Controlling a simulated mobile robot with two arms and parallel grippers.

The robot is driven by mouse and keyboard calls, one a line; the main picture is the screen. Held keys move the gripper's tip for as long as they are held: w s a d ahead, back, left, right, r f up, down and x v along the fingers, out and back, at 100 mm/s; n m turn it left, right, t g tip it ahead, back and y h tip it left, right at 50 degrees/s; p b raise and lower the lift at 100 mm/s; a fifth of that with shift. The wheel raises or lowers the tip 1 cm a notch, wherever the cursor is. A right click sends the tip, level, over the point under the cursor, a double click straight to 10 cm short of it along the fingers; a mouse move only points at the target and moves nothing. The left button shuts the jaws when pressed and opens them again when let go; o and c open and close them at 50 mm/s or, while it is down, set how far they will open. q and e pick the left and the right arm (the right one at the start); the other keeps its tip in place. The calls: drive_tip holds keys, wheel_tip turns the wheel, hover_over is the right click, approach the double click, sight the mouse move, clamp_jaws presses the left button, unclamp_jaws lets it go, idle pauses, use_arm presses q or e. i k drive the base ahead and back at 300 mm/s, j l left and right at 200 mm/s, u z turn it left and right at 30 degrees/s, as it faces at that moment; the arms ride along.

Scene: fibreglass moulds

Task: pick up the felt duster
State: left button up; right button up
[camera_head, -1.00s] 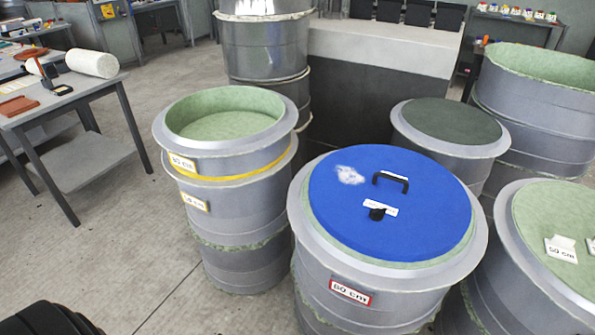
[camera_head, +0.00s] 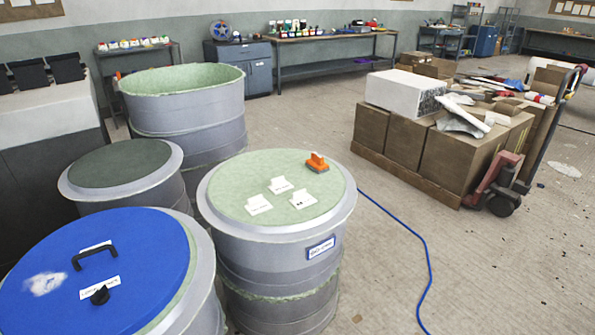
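A small orange block-like object with a greyish underside (camera_head: 317,162) lies on the pale green top of a grey mould (camera_head: 285,245) in the head view, near that top's far right edge. It looks like the felt duster, but it is small in the picture and I cannot be sure. Several white cards (camera_head: 281,185) lie on the same top, to its left and nearer. Neither of my grippers shows in the head view.
A blue-topped mould (camera_head: 150,250) with a black handle stands at the lower left. A dark-topped mould (camera_head: 120,170) and an open green-lined mould (camera_head: 185,110) stand behind. A loaded pallet (camera_head: 395,172) is at the right. A blue hose (camera_head: 424,248) crosses otherwise open floor.

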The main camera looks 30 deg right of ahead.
sight(316, 162)
drive_tip(key=z, duration=1.05)
drive_tip(key=i, duration=0.1)
